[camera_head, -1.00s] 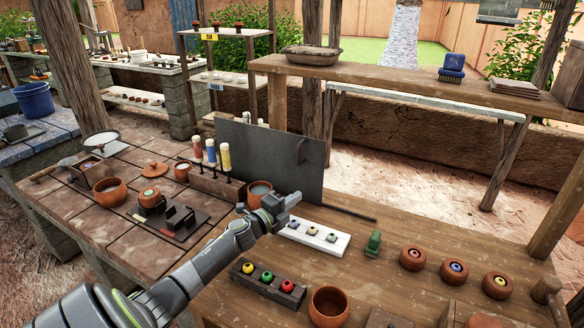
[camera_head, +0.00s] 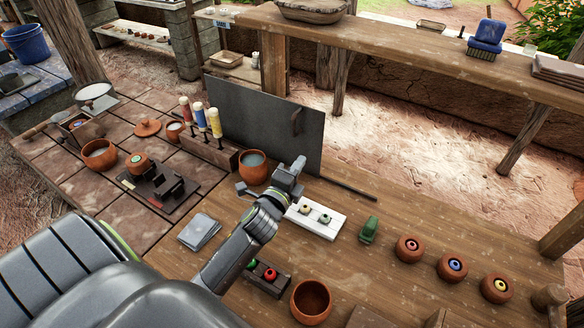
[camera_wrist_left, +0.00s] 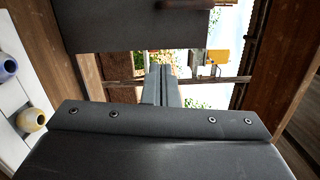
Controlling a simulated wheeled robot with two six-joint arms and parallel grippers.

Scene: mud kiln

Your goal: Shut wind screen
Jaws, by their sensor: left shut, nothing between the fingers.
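The wind screen (camera_head: 250,112) is a dark grey upright panel behind the pots, with a small handle (camera_head: 296,121) near its right edge. A dark rail (camera_head: 348,190) runs on the table from its lower right corner. My left gripper (camera_head: 298,164) is shut and empty. It appears in front of the panel's lower right part, below the handle in the picture. In the left wrist view, the panel (camera_wrist_left: 125,25) fills the upper left and the closed fingers (camera_wrist_left: 160,72) point toward its lower edge. Contact cannot be told. My right gripper is not in view.
A clay cup (camera_head: 253,168) and a bottle rack (camera_head: 210,150) stand before the screen. A white tray (camera_head: 318,222) lies right of my gripper, with a green object (camera_head: 369,229) and several clay pots beyond. Right of the screen, the rail's surroundings look clear.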

